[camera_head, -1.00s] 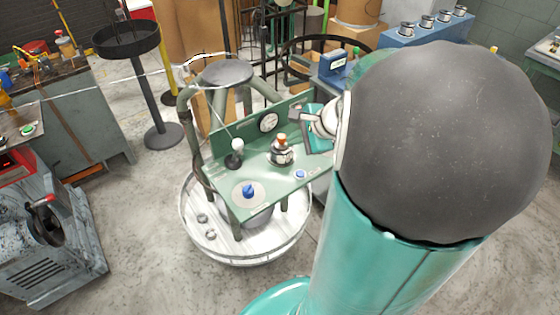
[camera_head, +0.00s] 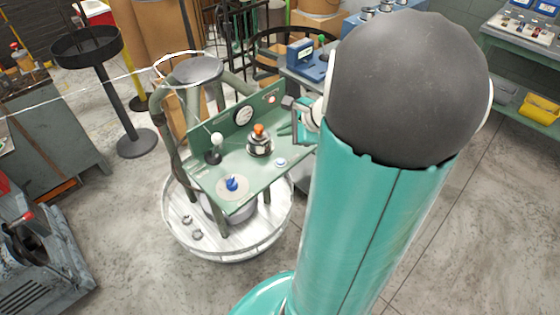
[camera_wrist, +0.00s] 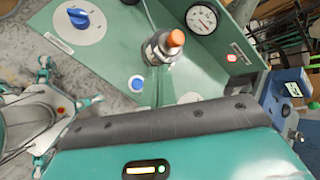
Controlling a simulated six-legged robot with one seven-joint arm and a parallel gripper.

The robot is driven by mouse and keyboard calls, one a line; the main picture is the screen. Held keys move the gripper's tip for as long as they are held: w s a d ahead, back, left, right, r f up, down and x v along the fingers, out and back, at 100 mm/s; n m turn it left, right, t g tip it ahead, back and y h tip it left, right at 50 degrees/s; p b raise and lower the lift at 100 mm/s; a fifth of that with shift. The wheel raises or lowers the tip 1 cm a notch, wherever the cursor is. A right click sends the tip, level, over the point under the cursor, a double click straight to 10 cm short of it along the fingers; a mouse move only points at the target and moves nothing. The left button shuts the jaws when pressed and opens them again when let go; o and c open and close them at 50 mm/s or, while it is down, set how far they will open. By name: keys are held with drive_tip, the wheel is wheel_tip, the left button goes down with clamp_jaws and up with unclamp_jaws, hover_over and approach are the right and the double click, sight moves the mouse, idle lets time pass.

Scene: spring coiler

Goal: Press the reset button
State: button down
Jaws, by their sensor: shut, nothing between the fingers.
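The green console (camera_head: 250,180) stands on a round white base. A small blue button in a pale ring (camera_head: 281,162) sits near its right front edge. It also shows in the wrist view (camera_wrist: 136,83), left of and below the orange-capped fitting. I take it for the reset button, but its label is too small to read. My gripper (camera_head: 298,118) is shut and empty over the console's right end, apart from the button. My arm partly hides it. In the wrist view my wrist housing fills the bottom.
The console also carries an orange-capped fitting (camera_head: 259,141), a white-balled lever (camera_head: 216,142), a blue knob (camera_head: 231,183), a gauge (camera_head: 244,115) and a red light (camera_head: 271,99). A blue device (camera_head: 306,58) stands behind. Floor in front is clear.

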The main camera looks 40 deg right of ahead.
sight(284, 162)
drive_tip(key=shift+a+f, duration=0.1)
drive_tip(key=shift+f, duration=4.25)
drive_tip(key=shift+f, duration=0.1)
drive_tip(key=shift+f, duration=0.3)
drive_tip(key=shift+f, duration=0.35)
drive_tip(key=shift+r, duration=0.8)
wheel_tip(284, 162, up, 5)
